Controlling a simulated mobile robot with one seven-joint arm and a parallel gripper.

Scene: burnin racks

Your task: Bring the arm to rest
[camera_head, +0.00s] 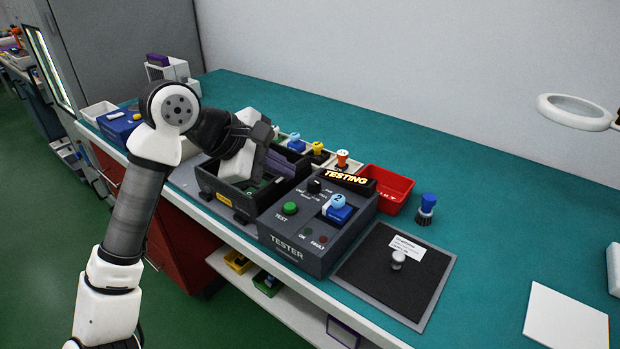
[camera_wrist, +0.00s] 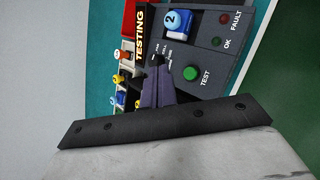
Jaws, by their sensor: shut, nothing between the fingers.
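My arm reaches up from the lower left of the head view and bends over the bench. My gripper (camera_head: 283,164) hangs over the black open box beside the tester. Its purple-grey fingers also show in the wrist view (camera_wrist: 155,88), closed together with nothing between them. The tester (camera_head: 290,250) stands just right of the gripper, with a lit TESTING sign (camera_head: 346,177), a green TEST button (camera_head: 290,208) and a blue piece marked 2 (camera_head: 338,209) on top. Whether the fingers touch the box is hidden.
The black box (camera_head: 222,190) lies under my gripper. A red bin (camera_head: 388,188), a blue-topped piece (camera_head: 427,206) and a dark mat (camera_head: 372,273) with a small grey knob (camera_head: 398,259) are to the right. Small bins with coloured pieces stand behind. A magnifier ring (camera_head: 575,112) overhangs the right.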

